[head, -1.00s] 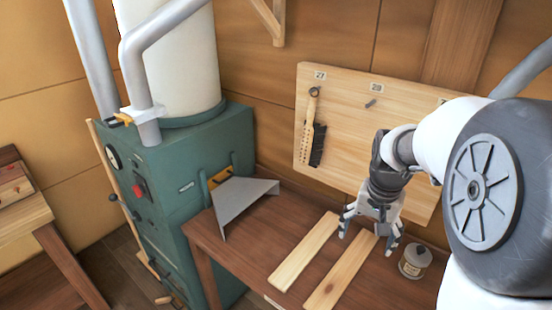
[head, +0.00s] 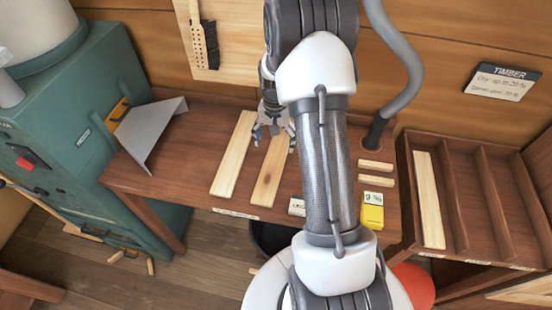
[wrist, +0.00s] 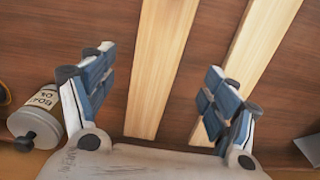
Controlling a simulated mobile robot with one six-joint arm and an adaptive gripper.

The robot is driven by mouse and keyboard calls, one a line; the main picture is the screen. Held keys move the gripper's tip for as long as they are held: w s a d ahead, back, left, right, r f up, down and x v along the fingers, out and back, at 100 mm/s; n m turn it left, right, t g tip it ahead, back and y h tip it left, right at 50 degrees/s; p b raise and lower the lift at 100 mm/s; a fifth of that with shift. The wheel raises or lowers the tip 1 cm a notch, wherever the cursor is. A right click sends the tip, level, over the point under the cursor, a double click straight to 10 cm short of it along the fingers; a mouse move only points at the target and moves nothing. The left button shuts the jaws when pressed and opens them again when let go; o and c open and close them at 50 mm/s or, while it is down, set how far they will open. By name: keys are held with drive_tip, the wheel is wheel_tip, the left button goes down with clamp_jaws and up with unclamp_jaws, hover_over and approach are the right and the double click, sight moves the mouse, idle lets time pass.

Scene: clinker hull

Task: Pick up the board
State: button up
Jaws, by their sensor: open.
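Two long pale wooden boards, a left board (head: 235,153) and a right board (head: 269,172), lie flat and parallel on the brown bench, with a gap between them. My gripper (head: 273,136) is open and empty over the far part of the right board. In the wrist view my gripper (wrist: 160,88) has one board (wrist: 160,65) between its spread fingers, apart from both. The other board (wrist: 258,50) passes partly behind the finger on the right, which hides some of it. I cannot tell the exact height of the fingertips above the wood.
A grey metal chute (head: 150,130) on a green machine (head: 75,125) stands left of the boards. A labelled can (wrist: 35,118) is beside the left finger in the wrist view. Short wood pieces (head: 377,165) and a yellow box (head: 372,215) lie right of my arm. A slotted rack (head: 461,200) holds another board.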

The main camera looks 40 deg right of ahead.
sight(276, 155)
drive_tip(key=f, duration=0.2)
drive_tip(key=f+b, duration=0.1)
drive_tip(key=f, duration=0.1)
drive_tip(key=f+b, duration=0.1)
drive_tip(key=f, duration=0.2)
drive_tip(key=shift+w+d, duration=0.1)
drive_tip(key=shift+d, duration=0.2)
drive_tip(key=shift+r, duration=0.1)
drive_tip(key=shift+c, duration=0.4)
drive_tip(key=c, duration=1.2)
